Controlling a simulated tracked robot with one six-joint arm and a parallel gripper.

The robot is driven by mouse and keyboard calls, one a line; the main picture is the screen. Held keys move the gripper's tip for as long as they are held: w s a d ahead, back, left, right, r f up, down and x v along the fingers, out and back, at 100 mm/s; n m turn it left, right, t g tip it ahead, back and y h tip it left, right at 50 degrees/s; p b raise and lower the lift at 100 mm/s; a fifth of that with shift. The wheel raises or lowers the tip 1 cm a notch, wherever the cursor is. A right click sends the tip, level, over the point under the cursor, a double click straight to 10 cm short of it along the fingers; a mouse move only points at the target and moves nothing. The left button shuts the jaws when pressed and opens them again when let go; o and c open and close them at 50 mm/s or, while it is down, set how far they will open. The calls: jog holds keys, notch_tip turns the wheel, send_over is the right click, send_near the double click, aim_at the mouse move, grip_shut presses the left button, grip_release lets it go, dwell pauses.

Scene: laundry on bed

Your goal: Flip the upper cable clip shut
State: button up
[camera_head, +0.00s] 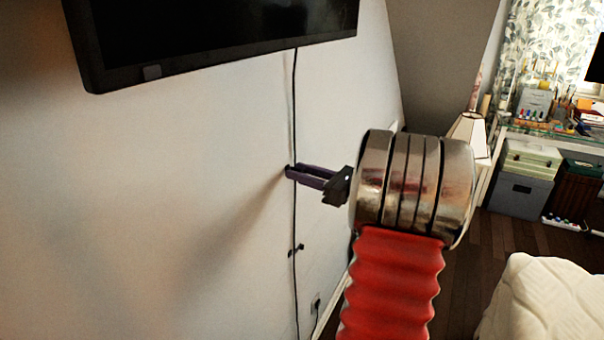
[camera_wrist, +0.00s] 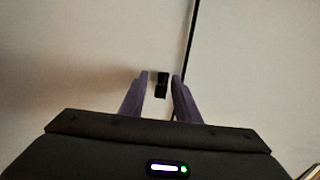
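The black cable (camera_head: 294,120) runs down the white wall from the screen; it also shows in the wrist view (camera_wrist: 192,45). The upper cable clip (camera_wrist: 161,84) is a small dark piece between my finger tips in the wrist view, just left of the cable. I cannot tell whether it is open or shut. In the head view the fingers largely hide it. My gripper (camera_head: 291,172) has purple fingers reaching to the wall at the cable. In the wrist view its fingers (camera_wrist: 160,77) are apart, with a gap on each side of the clip.
A lower dark clip (camera_head: 297,249) sits on the cable below my gripper. The black screen (camera_head: 220,35) hangs above. A wall socket (camera_head: 315,301) is near the bottom. A white bed (camera_head: 555,305) stands at the lower right. The wall to the left is bare.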

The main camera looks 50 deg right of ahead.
aim_at(296, 169)
jog(key=shift+c, duration=0.2)
grip_shut()
jog(key=shift+d+n+y, duration=0.15)
jog(key=shift+n+y, duration=0.15)
jog(key=shift+y, duration=0.1)
jog(key=shift+d+f+n+g+y, duration=0.1)
jog(key=shift+d+n+g+y, duration=0.1)
jog(key=shift+n+g+y, duration=0.4)
jog(key=shift+d+r+n+g+y, duration=0.15)
jog(key=shift+n+y, duration=0.25)
jog(key=shift+y, duration=0.45)
jog(key=shift+d+f+n+g+y, duration=0.15)
jog(key=shift+d+n+g+y, duration=0.1)
jog(key=shift+n+y, duration=0.4)
jog(key=shift+w+d+n+g+y, duration=0.1)
jog(key=shift+d+n+g+y, duration=0.1)
jog(key=shift+n+g+y, duration=0.55)
jog(key=shift+w+d+n+g+y, duration=0.1)
jog(key=shift+d+n+g+y, duration=0.25)
jog(key=shift+y, duration=0.65)
jog(key=shift+w+d+n+g+y, duration=0.1)
jog(key=shift+n+g+y, duration=0.55)
jog(key=shift+g+y, duration=0.2)
jog(key=shift+n, duration=0.3)
jog(key=shift+d, duration=0.1)
